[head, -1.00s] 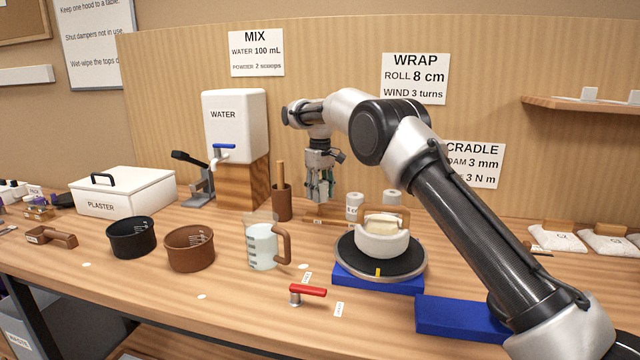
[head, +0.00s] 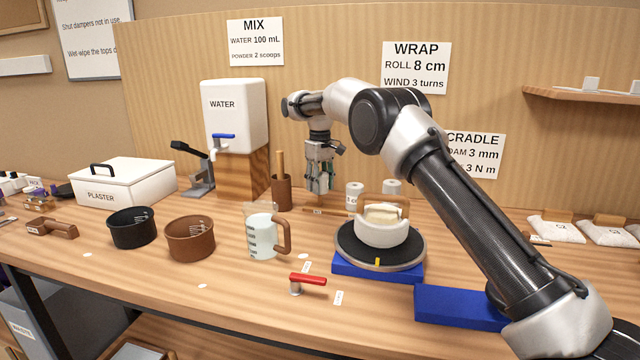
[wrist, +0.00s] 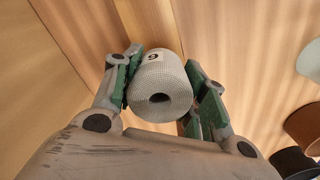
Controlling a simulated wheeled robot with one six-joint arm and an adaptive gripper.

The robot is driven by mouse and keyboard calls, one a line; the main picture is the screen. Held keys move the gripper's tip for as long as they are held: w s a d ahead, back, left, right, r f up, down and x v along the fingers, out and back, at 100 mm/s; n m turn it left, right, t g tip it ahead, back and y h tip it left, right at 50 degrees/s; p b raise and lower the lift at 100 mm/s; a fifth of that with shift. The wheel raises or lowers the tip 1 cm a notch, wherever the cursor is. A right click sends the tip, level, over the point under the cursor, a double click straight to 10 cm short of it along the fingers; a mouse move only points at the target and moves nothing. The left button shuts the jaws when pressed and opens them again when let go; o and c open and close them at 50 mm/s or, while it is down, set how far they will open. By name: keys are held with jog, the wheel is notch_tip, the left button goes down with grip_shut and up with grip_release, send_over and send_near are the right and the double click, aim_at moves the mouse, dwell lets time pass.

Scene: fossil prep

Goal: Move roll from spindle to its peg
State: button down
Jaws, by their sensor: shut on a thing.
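In the wrist view a pale, textured cylindrical roll (wrist: 160,88) with a dark hole through its middle and a small numbered label sits between the green finger pads. My gripper (wrist: 163,70) is shut on it. In the head view my gripper (head: 319,184) hangs over the back of the bench, left of two standing white rolls (head: 354,193) (head: 392,187). The held roll is hard to make out there. I cannot clearly tell the spindle or the peg apart in either view.
A turntable (head: 352,246) with a white bowl stands in front of the rolls. A measuring jug (head: 262,240), brown cup (head: 282,193) and water dispenser (head: 235,115) stand to the left. A wooden strip (head: 325,211) lies below my gripper. The back panel is close behind.

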aim_at(320, 195)
jog(key=shift+f, duration=0.2)
jog(key=shift+f, duration=2)
jog(key=shift+f, duration=0.2)
dwell(0.3)
jog(key=c, duration=0.7)
grip_release()
jog(key=shift+c, duration=0.2)
jog(key=shift+r, duration=0.15)
notch_tip(320, 195, up, 7)
jog(key=shift+f, duration=0.1)
